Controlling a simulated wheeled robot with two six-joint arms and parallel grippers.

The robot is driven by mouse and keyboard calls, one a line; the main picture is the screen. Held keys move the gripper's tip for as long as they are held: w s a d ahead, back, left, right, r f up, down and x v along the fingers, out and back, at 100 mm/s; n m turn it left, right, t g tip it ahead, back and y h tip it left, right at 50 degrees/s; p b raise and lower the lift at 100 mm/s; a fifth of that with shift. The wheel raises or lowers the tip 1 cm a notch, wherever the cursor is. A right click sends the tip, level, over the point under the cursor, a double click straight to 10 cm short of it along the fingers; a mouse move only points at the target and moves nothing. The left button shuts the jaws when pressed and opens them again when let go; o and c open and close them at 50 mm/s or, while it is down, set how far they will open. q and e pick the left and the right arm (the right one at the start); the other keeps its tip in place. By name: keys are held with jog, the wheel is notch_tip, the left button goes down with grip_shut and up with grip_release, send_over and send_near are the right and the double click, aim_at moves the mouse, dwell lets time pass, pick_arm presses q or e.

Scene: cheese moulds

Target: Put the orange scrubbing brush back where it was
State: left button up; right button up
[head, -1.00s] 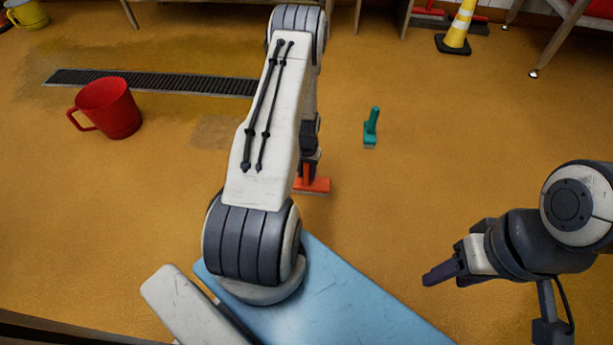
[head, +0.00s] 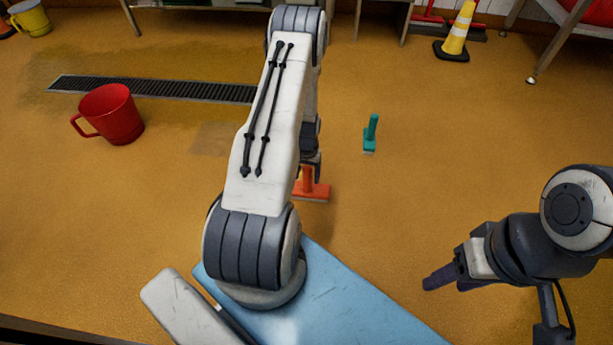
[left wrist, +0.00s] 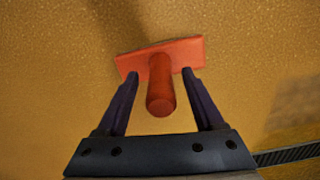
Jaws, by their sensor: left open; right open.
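The orange scrubbing brush (head: 314,191) stands on the floor with its handle up, partly hidden behind my left arm in the head view. In the left wrist view the brush (left wrist: 184,56) lies ahead of my left gripper (left wrist: 158,90), its handle pointing toward the camera between the two fingers. The left fingers are apart, with a gap on each side of the handle. In the head view most of my left gripper (head: 311,168) is hidden by the arm, just above the brush. My right gripper (head: 445,275) is at the right, empty, away from the brush.
A teal brush (head: 370,136) stands on the floor beyond the orange one. A red mug (head: 112,114) is at the left near a drain grate (head: 170,88). A yellow cone (head: 457,35) and table legs are at the back. The floor between is clear.

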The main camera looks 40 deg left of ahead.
pick_arm(q)
notch_tip(320, 180, up, 9)
jog(key=p, duration=0.4)
jog(key=shift+p, duration=0.3)
jog(key=shift+r, duration=0.3)
jog(key=shift+w+d+r, duration=0.1)
jog(key=shift+r, duration=0.05)
jog(key=w+d+r+m, duration=0.2)
jog(key=w+d+r, duration=0.1)
jog(key=d+r, duration=0.6)
jog(key=s+d+r+m, duration=0.2)
jog(key=d+r, duration=0.5)
jog(key=d, duration=0.1)
jog(key=s+d+r+m, duration=0.2)
jog(key=s+d+r, duration=0.1)
jog(key=d+r, duration=0.4)
jog(key=s+d+r+m, duration=0.3)
jog(key=s+d+r, duration=0.1)
jog(key=s, duration=0.5)
jog(key=s+d+r+m+h, duration=0.1)
jog(key=s+d+r+m, duration=0.2)
jog(key=s, duration=0.6)
jog(key=shift+s+d+r, duration=0.4)
jog(key=shift+d+r, duration=0.3)
jog(key=shift+d, duration=0.5)
